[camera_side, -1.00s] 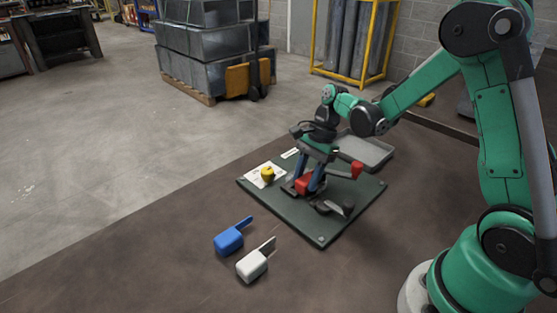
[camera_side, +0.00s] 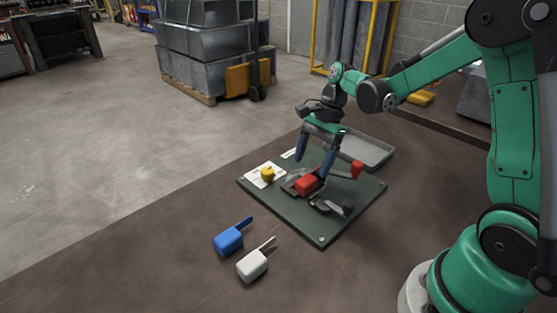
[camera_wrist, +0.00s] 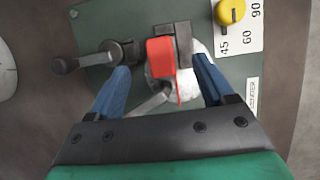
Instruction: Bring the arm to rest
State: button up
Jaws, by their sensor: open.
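My gripper (camera_side: 315,159) is open and empty, with its blue fingers pointing down above the dark green board (camera_side: 322,235). A red block-shaped piece (camera_side: 307,183) sits on the board at grey metal parts, below and between the fingers. In the wrist view the red piece (camera_wrist: 160,57) shows between the spread fingers (camera_wrist: 161,67), with grey clamp parts beside it. The fingers look clear of it.
A yellow knob (camera_side: 267,173) sits on a white marked card on the board. A red-ended lever (camera_side: 357,168) and a dark handle (camera_side: 347,207) are on the board's right. A grey tray (camera_side: 368,150) lies behind. Blue (camera_side: 228,241) and white (camera_side: 252,266) handled pieces lie in front.

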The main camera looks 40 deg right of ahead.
jog(key=shift+v, duration=0.85)
jog(key=s+a+r+n+t+h, duration=0.4)
jog(key=s+a+r+n+t, duration=0.1)
jog(key=n, duration=1.3)
jog(key=shift+s+a+r+t, duration=0.4)
jog(key=shift+s+a+t, duration=0.45)
jog(key=shift+t, duration=0.25)
